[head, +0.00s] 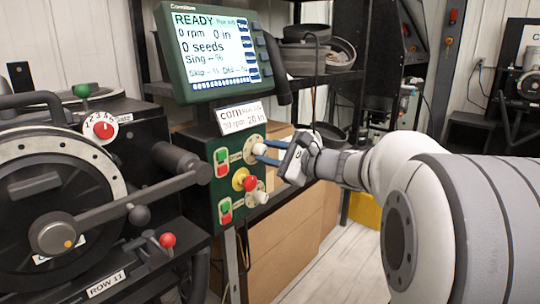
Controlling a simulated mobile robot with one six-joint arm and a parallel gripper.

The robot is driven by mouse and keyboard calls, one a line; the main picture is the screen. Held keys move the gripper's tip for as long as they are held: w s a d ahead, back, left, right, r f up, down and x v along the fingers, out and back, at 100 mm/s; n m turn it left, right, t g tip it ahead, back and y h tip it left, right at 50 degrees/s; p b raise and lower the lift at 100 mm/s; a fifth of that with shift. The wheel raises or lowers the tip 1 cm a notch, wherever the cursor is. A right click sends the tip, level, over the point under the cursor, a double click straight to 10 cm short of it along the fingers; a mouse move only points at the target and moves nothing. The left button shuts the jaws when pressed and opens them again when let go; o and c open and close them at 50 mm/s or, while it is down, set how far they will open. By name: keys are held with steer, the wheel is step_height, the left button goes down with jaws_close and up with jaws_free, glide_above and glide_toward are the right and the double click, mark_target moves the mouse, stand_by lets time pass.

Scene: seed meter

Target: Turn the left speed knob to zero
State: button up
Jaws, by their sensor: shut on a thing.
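A green control box (212,215) carries two white knobs on round pale dials, one above the other. My gripper (266,152) comes from the right, with its blue fingers shut on the upper white knob (259,149). The fingers partly hide that knob and its dial, so its pointer setting cannot be read. The lower white knob (261,197) stands free below. Which of them is labelled left cannot be read. The screen (215,50) above the box reads READY, 0 rpm, 0 in and 0 seeds.
A red button (250,183) on a yellow base sits between the knobs, close below my fingers. Green and red switches (222,162) are to their left. A card (240,117) stands above the box. The black seed meter (60,190) with its crank fills the left.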

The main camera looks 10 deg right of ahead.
steer(key=shift+f, duration=0.15)
steer(key=o, duration=1)
steer(key=shift+c, duration=0.2)
steer(key=v, duration=0.7)
steer(key=shift+s+d+p, duration=0.2)
steer(key=shift+s+p, duration=0.15)
steer(key=shift+s, duration=0.05)
